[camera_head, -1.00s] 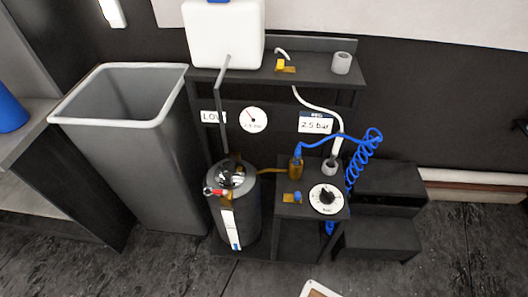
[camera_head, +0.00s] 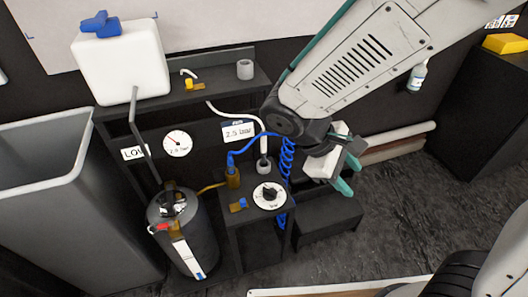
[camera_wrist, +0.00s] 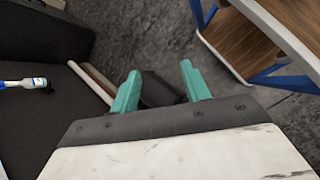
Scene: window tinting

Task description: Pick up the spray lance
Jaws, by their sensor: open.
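The spray lance (camera_head: 263,143) appears to be the thin white curved piece standing upright in a grey cup (camera_head: 264,168) on the low dark stand. Its upper part bends left toward the shelf. My gripper (camera_head: 350,174) has teal fingers and is to the right of the lance, apart from it, above the dark step. In the wrist view my gripper (camera_wrist: 161,88) is open, with nothing held between the fingers; a dark block shows beyond them. The lance is not visible in the wrist view.
A blue coiled hose (camera_head: 287,160) hangs just right of the lance. A pressure tank (camera_head: 183,235) stands left of the stand, and a white canister (camera_head: 122,62) sits on the shelf. A large grey bin (camera_head: 70,215) is at left. A dark step (camera_head: 330,220) lies below my gripper.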

